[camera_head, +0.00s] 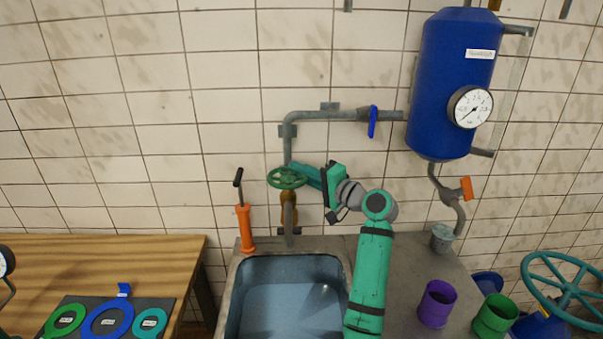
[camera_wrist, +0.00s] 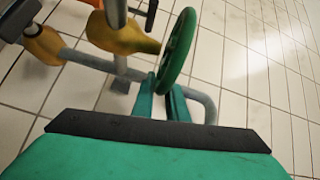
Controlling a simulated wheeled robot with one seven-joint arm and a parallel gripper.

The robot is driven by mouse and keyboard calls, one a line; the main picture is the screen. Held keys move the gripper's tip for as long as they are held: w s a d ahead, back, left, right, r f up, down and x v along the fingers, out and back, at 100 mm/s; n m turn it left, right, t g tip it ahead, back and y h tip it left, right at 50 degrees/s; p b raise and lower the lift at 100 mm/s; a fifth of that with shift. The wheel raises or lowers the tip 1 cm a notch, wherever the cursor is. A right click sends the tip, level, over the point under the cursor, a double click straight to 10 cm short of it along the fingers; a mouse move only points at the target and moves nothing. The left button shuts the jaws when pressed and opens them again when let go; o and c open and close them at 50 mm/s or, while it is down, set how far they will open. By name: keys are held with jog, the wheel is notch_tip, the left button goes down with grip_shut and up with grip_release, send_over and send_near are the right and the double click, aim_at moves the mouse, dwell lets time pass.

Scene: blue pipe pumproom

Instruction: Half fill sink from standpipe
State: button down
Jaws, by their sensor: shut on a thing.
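The standpipe (camera_head: 290,153) is a grey pipe that rises behind the sink and bends right toward the blue tank. A green handwheel (camera_head: 286,178) sits on its brass valve body (camera_head: 288,200). My gripper (camera_head: 303,174) reaches in from the right and is shut on the handwheel's rim. In the wrist view the fingers (camera_wrist: 163,103) close at the lower edge of the handwheel (camera_wrist: 178,50), beside the yellow valve body (camera_wrist: 118,35). The sink (camera_head: 233,300) is a grey basin below the standpipe. Bluish water (camera_head: 285,305) shows in it; its exact level is hard to tell.
A blue tank (camera_head: 455,85) with a gauge (camera_head: 470,107) hangs at the upper right. A blue lever (camera_head: 373,122) is on the pipe. An orange hand pump (camera_head: 244,225) stands left of the sink. Purple (camera_head: 437,304) and green (camera_head: 494,316) cups stand right. A wooden table (camera_head: 120,265) is left.

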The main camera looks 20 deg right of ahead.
jog(key=shift+w+a+f+n+g+y, duration=0.15)
jog(key=shift+w+n+g+y, duration=0.15)
jog(key=shift+n+g+y, duration=0.55)
jog(key=shift+w+a+f+n+g+y, duration=0.1)
jog(key=shift+w+n+g+y, duration=0.15)
jog(key=shift+n+g+y, duration=0.55)
jog(key=shift+t+y, duration=0.25)
jog(key=c, duration=1.8)
grip_release()
jog(key=shift+r, duration=0.1)
jog(key=shift+s+d, duration=0.15)
jog(key=shift+s, duration=0.1)
jog(key=v, duration=1)
jog(key=shift+s, duration=0.1)
